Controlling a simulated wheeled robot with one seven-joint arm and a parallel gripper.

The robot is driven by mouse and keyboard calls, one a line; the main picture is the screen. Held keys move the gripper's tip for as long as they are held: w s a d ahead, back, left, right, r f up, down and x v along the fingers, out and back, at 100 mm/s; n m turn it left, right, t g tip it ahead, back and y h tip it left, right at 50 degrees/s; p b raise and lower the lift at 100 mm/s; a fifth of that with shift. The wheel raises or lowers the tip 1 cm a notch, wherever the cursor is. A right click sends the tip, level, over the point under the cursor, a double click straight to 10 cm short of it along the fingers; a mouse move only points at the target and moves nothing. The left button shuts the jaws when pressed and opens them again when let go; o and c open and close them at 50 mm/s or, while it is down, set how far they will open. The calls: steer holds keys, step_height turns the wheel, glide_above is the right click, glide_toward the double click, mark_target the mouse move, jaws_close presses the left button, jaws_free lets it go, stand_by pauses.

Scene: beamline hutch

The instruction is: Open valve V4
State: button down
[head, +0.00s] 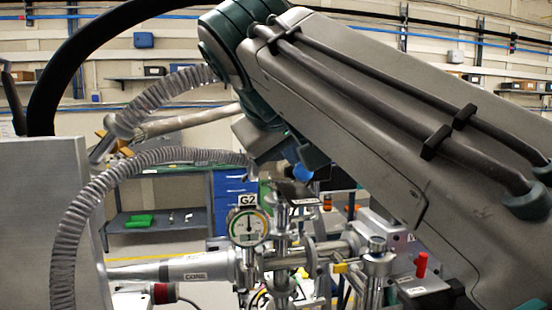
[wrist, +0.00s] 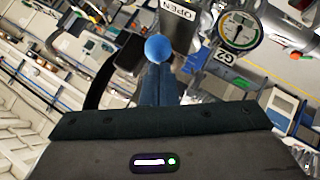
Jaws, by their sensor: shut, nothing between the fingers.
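My gripper (wrist: 158,68) is shut, its dark blue fingers together and pointing up the wrist view. A round blue knob (wrist: 158,48) shows right at the fingertips; I cannot tell whether they touch it. The knob also shows in the head view (head: 303,173), just below my wrist. A plate marked OPEN (wrist: 180,12) is beyond the knob in the wrist view. No V4 label is readable, so I cannot confirm which valve the knob belongs to. My arm hides most of the gripper in the head view.
A round gauge (head: 248,226) labelled G2 stands left of the knob on metal pipework (head: 200,268); it also shows in the wrist view (wrist: 238,32). Ribbed grey hoses (head: 140,165) arch at the left. A red-capped part (head: 421,265) stands at the right. Shelving lies behind.

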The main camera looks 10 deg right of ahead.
steer(key=shift+s+f, duration=0.1)
stand_by(0.5)
steer(key=s+a+r+p, duration=0.5)
steer(key=s+a+r, duration=0.15)
steer(key=r, duration=0.45)
steer(key=w+d+f+g+y, duration=0.1)
steer(key=w+d+f, duration=0.1)
steer(key=f, duration=0.9)
steer(key=w+d+f+g+y, duration=0.1)
steer(key=w+d+f+g, duration=0.1)
steer(key=f, duration=0.9)
steer(key=s+d+f+m+g+y, duration=0.1)
steer(key=s+f, duration=0.3)
steer(key=f, duration=0.7)
steer(key=s+d+f+m+g+y, duration=0.1)
steer(key=s+d+f+y, duration=0.1)
steer(key=f, duration=1)
steer(key=shift+s+d+m, duration=0.4)
steer(key=shift+s+d, duration=0.25)
steer(key=shift+s, duration=0.35)
